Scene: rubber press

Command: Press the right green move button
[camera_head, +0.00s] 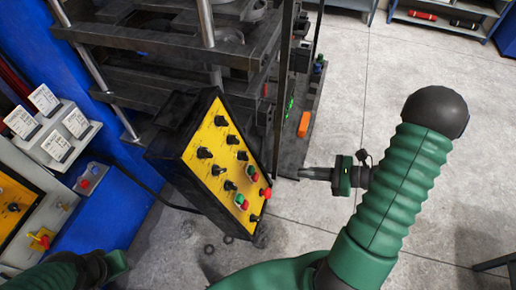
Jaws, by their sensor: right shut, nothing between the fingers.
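The yellow control panel (207,168) stands tilted in the middle of the head view, with several black knobs and small coloured buttons. One green button (250,169) sits by the panel's right edge with a red part beside it. Another green button (239,199) sits lower, also beside red. I cannot tell from their labels which is the right move button. My right gripper (303,173) is shut and empty, pointing left. It is right of the panel and apart from it in the picture. My left arm shows only in part at the lower left; its gripper is not visible.
The dark metal press (170,50) rises behind the panel. A red knob (265,192) sticks out at the panel's right edge. An orange block (303,124) is by the press base. A second yellow panel (15,205) is at far left. Floor on the right is mostly clear.

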